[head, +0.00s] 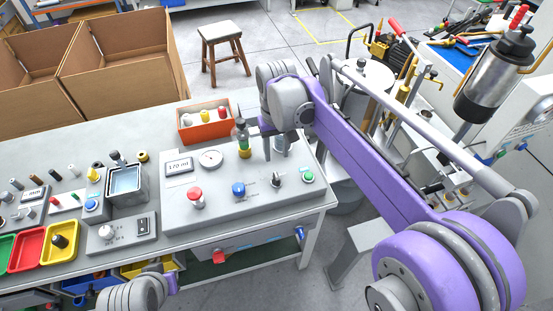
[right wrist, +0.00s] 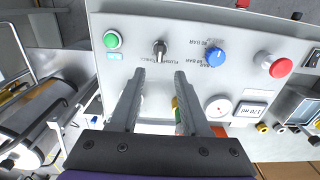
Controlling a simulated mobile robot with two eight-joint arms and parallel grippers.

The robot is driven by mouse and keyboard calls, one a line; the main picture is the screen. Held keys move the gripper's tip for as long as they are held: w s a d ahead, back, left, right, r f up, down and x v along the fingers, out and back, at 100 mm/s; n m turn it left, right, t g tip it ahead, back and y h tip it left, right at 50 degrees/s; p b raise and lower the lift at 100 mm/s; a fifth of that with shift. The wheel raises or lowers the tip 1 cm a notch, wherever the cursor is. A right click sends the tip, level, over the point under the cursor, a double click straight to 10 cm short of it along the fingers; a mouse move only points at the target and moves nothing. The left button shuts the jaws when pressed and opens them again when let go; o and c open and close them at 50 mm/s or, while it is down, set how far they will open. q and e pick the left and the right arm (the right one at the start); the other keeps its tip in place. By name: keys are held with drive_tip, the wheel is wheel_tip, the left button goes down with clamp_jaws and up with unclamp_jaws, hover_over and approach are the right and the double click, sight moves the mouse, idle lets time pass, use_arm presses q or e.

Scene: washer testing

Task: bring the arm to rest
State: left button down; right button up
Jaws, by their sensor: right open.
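My right arm is purple and grey and comes in from the right in the head view. Its gripper (head: 274,150) points down over the back right part of the grey test panel (head: 222,220). In the right wrist view the two dark fingers of this gripper (right wrist: 157,85) are apart with nothing held between them. The panel (right wrist: 135,22) lies beyond the fingertips. A fitting with a yellow-green band (head: 244,148) stands beside the gripper, partly behind a finger in the wrist view. A grey part of my left arm shows at the lower left; its fingers cannot be made out.
The panel has a red button (head: 196,194), a blue knob (head: 238,189), a green button (head: 308,176) and a gauge (head: 211,158). An orange bin (head: 204,124) stands behind it. Cardboard boxes (head: 120,50) are at the back left. A metal cylinder (head: 490,83) stands at the right.

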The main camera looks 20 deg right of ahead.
drive_tip(key=shift+r, duration=0.3)
